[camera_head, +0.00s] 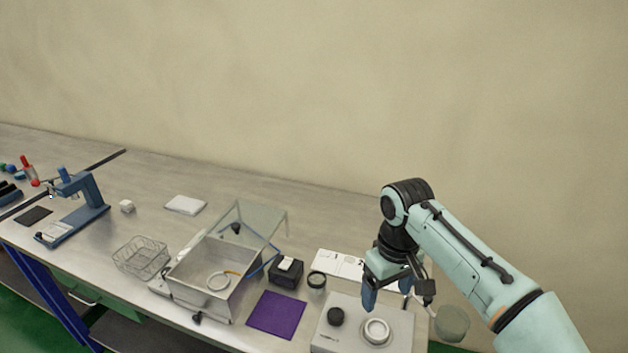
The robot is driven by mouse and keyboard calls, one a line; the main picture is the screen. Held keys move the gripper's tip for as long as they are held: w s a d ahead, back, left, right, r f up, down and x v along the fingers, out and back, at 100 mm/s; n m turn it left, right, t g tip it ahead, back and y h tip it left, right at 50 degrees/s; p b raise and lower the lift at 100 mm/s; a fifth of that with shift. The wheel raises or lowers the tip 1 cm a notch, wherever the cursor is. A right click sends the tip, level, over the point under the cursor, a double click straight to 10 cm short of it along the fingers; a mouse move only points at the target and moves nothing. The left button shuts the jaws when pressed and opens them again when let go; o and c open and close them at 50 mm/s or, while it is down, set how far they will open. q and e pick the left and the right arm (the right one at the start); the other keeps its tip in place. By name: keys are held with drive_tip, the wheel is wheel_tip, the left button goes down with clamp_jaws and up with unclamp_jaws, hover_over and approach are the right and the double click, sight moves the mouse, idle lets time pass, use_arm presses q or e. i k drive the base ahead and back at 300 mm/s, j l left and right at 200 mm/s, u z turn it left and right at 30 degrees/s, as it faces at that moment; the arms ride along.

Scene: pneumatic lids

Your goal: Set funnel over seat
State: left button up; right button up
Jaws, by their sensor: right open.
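A white ring-shaped seat (376,331) sits on top of a light grey box (346,338) at the front right of the bench. My right gripper (386,297) points down just above and behind this box, with its blue fingers apart. One finger is partly hidden by the wrist. I see nothing clearly between the fingers. A pale green, rounded, translucent piece (453,323) shows to the right of the box, below my right forearm. It may be the funnel, but I cannot tell for sure. My left gripper is not in view.
A black knob (336,316) stands on the box beside the seat. A blue press (92,196) stands farther left.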

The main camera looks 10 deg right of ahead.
sight(450, 327)
drive_tip(key=k, duration=1)
